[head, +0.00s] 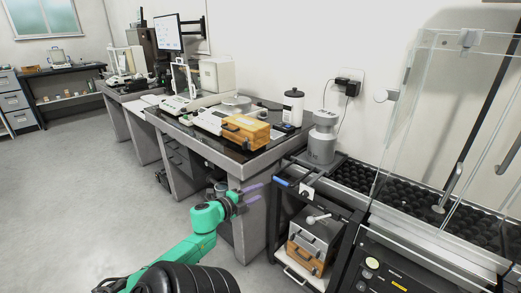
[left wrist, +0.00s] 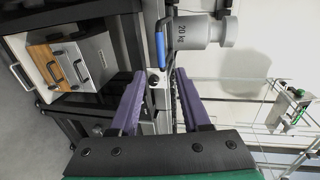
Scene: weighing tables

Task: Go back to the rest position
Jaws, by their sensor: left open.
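My left gripper (head: 252,195) is at the end of the green arm, low in the middle of the head view, in front of the weighing table's end. Its two purple fingers are apart with nothing between them. In the left wrist view the open fingers (left wrist: 158,98) point toward a dark cart. A grey 20 kg weight (left wrist: 190,32) shows beyond the fingertips, and it also stands behind the cart's blue handle in the head view (head: 322,140). The gripper appears apart from everything around it. My right gripper is out of view.
The weighing table (head: 262,160) holds a wooden box (head: 245,131), a white bottle (head: 293,106) and balances. The dark cart (head: 283,215) carries a metal-and-wood case (head: 313,243) on its lower shelf. A clear-walled enclosure (head: 420,120) stands at right. Open floor (head: 90,190) lies at left.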

